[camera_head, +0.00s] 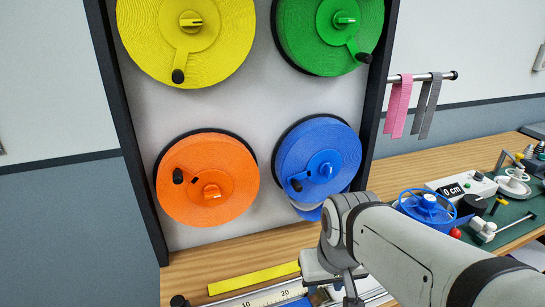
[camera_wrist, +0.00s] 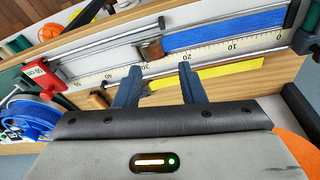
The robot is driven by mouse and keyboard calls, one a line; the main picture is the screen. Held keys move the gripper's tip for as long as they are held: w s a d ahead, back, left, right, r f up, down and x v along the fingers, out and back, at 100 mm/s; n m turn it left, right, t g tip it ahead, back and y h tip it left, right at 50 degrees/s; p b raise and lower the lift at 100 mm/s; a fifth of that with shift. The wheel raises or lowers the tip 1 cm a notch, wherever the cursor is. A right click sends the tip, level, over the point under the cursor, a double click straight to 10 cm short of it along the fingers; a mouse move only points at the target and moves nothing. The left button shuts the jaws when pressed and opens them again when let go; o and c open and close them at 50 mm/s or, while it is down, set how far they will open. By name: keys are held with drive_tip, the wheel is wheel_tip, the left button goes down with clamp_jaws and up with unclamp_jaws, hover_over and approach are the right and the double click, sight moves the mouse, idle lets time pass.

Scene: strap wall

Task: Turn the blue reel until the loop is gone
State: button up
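The blue reel (camera_head: 335,150) is on the lower right of the wall panel. Its crank arm points to the lower left and ends in a black knob (camera_head: 297,186). A blue strap loop (camera_head: 309,213) shows just under the reel, partly hidden by the reel and my arm. My gripper (camera_head: 340,290) is below and in front of the reel, over the bench, apart from the crank. In the wrist view, my gripper (camera_wrist: 160,82) has its two fingers apart with nothing between them. The blue reel on the wall is not in the wrist view.
Yellow (camera_head: 215,60), green (camera_head: 300,45) and orange (camera_head: 235,165) reels share the panel. A ruler track with a blue strap (camera_wrist: 225,30) and a yellow strip (camera_head: 255,278) lie on the bench below. A small blue wheel (camera_head: 428,205) and tools stand at right.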

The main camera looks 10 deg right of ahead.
drive_tip(key=shift+o, duration=0.3)
drive_tip(key=shift+o, duration=0.2)
drive_tip(key=shift+w+r, duration=0.15)
drive_tip(key=shift+w, duration=0.05)
drive_tip(key=n+t+h+p, duration=0.1)
drive_tip(key=n+t, duration=0.1)
drive_tip(key=n, duration=0.1)
approach(295, 181)
drive_tip(key=f, duration=0.1)
drive_tip(key=x, duration=0.7)
drive_tip(key=shift+w+d+f, duration=0.1)
drive_tip(key=shift+w+f, duration=0.2)
drive_tip(key=shift+w, duration=0.05)
clamp_jaws()
